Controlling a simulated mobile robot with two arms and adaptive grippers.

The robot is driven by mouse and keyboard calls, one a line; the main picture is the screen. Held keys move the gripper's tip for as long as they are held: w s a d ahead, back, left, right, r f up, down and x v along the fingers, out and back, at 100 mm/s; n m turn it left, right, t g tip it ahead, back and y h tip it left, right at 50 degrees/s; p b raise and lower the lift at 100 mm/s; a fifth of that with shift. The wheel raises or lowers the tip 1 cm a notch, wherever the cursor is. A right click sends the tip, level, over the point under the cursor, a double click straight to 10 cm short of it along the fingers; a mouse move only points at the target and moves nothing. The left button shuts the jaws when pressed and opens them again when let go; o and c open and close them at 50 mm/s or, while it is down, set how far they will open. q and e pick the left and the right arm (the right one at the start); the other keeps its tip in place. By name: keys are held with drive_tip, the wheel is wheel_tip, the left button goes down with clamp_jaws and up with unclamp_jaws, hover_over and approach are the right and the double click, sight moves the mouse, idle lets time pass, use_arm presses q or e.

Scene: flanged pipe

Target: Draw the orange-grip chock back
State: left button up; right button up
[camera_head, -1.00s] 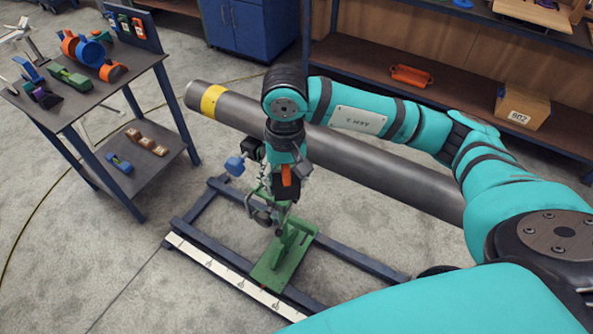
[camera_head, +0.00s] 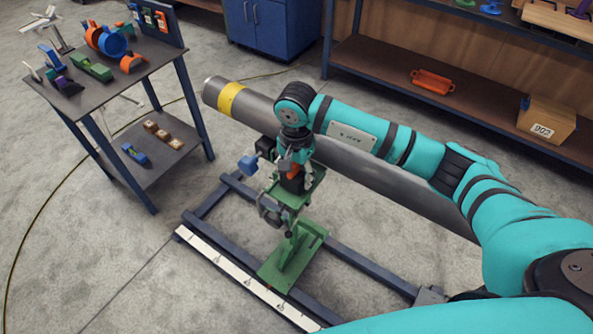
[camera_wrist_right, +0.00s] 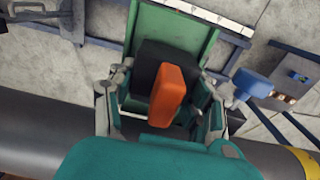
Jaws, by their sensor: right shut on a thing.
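The chock's orange grip (camera_head: 293,171) shows under my right wrist in the head view, with a black block below it. In the right wrist view the orange grip (camera_wrist_right: 166,96) stands upright against the black block, between my finger linkages. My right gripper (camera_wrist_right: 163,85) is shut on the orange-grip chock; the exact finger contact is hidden. A green stand (camera_head: 294,254) with a flat base is below and in front of it. The grey pipe (camera_head: 370,166) with a yellow band runs behind my wrist. My left gripper is not in view.
A blue grip (camera_head: 248,164) sticks out left of my gripper, close by. A dark floor frame with a white ruled strip (camera_head: 235,273) lies around the stand. A cart (camera_head: 140,80) with parts stands left. A shelf (camera_head: 390,70) is behind the pipe. Open floor lies at front left.

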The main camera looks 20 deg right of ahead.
drive_tip(key=shift+f+b, duration=0.3)
idle(0.5)
drive_tip(key=shift+r+b, duration=0.1)
drive_tip(key=shift+b, duration=0.2)
idle(0.6)
drive_tip(key=o, duration=1.4)
drive_tip(key=shift+r+p, duration=1.45)
drive_tip(key=shift+r, duration=2.05)
